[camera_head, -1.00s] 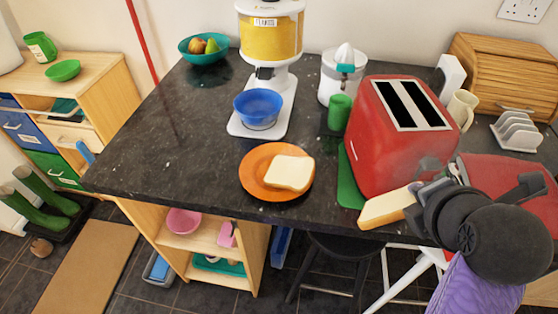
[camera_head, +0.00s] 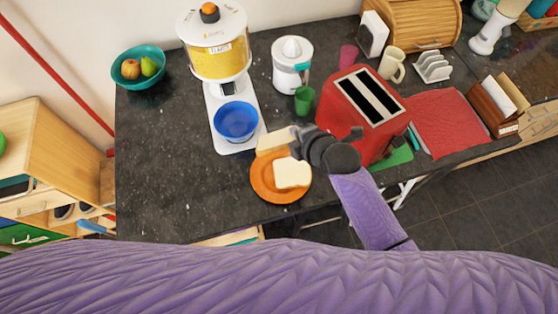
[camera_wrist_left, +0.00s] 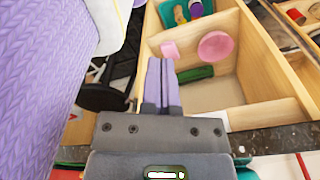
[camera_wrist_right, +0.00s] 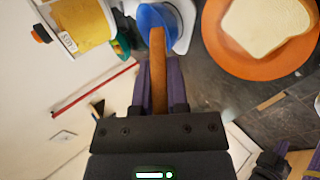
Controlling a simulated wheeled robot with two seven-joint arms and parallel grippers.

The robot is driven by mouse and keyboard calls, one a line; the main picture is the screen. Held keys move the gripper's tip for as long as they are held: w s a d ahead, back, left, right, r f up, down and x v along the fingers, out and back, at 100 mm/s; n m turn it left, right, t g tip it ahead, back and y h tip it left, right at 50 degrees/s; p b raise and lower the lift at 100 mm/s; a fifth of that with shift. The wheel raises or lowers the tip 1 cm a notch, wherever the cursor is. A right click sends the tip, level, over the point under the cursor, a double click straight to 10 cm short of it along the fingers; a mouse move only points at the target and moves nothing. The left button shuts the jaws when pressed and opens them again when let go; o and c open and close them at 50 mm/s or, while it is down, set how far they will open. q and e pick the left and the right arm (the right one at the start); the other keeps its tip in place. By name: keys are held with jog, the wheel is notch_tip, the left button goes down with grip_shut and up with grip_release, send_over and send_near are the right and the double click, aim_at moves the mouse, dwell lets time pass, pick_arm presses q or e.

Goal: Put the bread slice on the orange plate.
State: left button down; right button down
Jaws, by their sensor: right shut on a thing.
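A bread slice (camera_head: 275,141) is held by my right gripper (camera_head: 298,145) above the far edge of the orange plate (camera_head: 262,190). In the right wrist view the held slice (camera_wrist_right: 158,75) shows edge-on between the fingers. Another bread slice (camera_head: 292,173) lies flat on the orange plate; it also shows in the right wrist view (camera_wrist_right: 268,25). My left gripper (camera_wrist_left: 161,80) shows only in the left wrist view, its fingers together and empty, with an open wooden shelf unit beyond it.
A red toaster (camera_head: 350,120), a green cup (camera_head: 304,100) and a citrus juicer (camera_head: 292,65) stand to the right of and behind the plate. A blue bowl (camera_head: 236,121) sits on the white dispenser's base. The dark worktop left of the plate is clear.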

notch_tip(320, 180, down, 10)
jog(key=b, duration=1)
jog(key=shift+d+f, duration=0.1)
jog(key=c, duration=0.8)
grip_release()
jog(key=p+v, duration=0.8)
